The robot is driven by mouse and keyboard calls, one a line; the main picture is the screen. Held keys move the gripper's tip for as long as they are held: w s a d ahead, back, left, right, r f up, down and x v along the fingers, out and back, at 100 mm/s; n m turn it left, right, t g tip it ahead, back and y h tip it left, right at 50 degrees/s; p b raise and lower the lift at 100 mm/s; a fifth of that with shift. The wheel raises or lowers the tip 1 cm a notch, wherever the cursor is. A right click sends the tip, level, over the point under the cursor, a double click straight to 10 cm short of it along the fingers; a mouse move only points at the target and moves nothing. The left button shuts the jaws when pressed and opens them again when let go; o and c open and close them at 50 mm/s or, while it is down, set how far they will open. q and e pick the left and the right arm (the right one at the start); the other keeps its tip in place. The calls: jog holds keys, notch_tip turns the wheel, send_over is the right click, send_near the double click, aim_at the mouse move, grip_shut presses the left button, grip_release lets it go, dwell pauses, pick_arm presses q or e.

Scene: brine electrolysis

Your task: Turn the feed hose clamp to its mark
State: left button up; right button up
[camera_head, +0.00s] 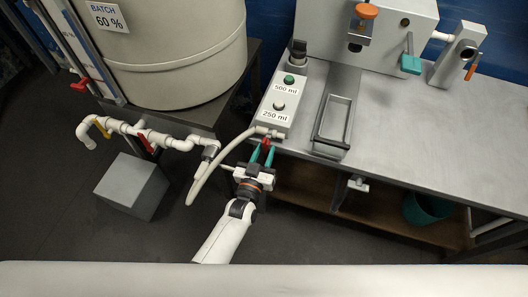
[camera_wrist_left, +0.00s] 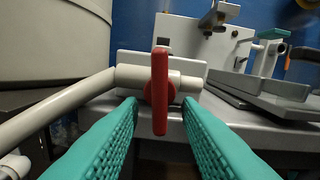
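The feed hose clamp has a red lever (camera_wrist_left: 160,88) on a round red hub, on a pale fitting (camera_wrist_left: 183,82). In the left wrist view the lever stands upright. The feed hose (camera_head: 203,182) curves from the tank's pipework to this fitting at the front edge of the bench. My left gripper (camera_head: 264,152) is at the clamp, its two teal fingers apart on either side of the lever; in the left wrist view (camera_wrist_left: 160,118) gaps show beside the lever. In the head view the fingers partly cover the lever. I cannot make out the mark. My right gripper is not in view.
A dosing box (camera_head: 269,116) labelled 500 ml and 250 ml stands just behind the clamp. A metal tray (camera_head: 336,119) lies to its right. The big tank (camera_head: 175,60), with red- and yellow-handled valves, is on the left.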

pick_arm(q)
jog(key=v, duration=1.2)
